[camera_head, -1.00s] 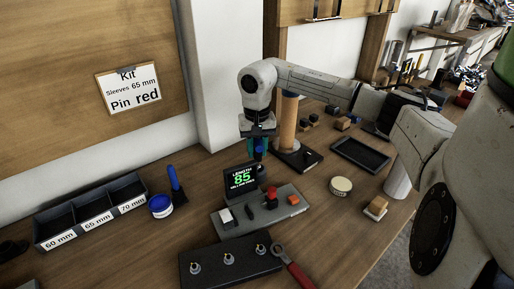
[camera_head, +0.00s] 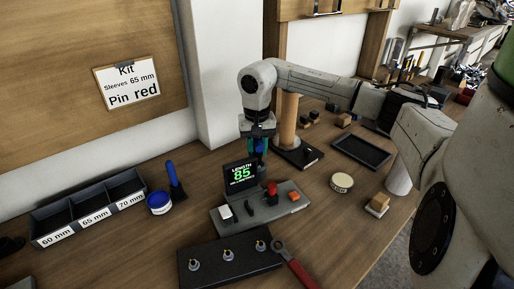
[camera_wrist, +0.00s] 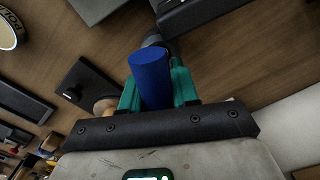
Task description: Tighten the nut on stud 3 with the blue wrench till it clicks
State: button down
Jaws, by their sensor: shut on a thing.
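My gripper (camera_head: 260,146) has teal fingers and is shut on a blue cylinder (camera_wrist: 150,80). It holds the cylinder behind the small length display, above the table. The cylinder's far end is hidden, and I cannot tell whether it is a wrench handle. A black block (camera_head: 230,264) at the front carries three studs with nuts: a left one (camera_head: 194,264), a middle one (camera_head: 228,254) and a right one (camera_head: 260,245). No stud numbers are readable. A wrench with a red handle (camera_head: 300,275) lies at the block's right end, its grey head near the right stud.
A display reading 85 (camera_head: 241,174) stands behind a grey panel (camera_head: 240,215) with a red button (camera_head: 271,188). At left are a sleeve tray (camera_head: 65,222) and a blue tin (camera_head: 159,203) with a blue-handled tool. A round tin (camera_head: 342,182) and black tray (camera_head: 361,153) are at right.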

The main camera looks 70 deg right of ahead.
jog(key=c, duration=0.8)
grip_release()
notch_tip(320, 180, up, 11)
jog(key=shift+f, duration=0.1)
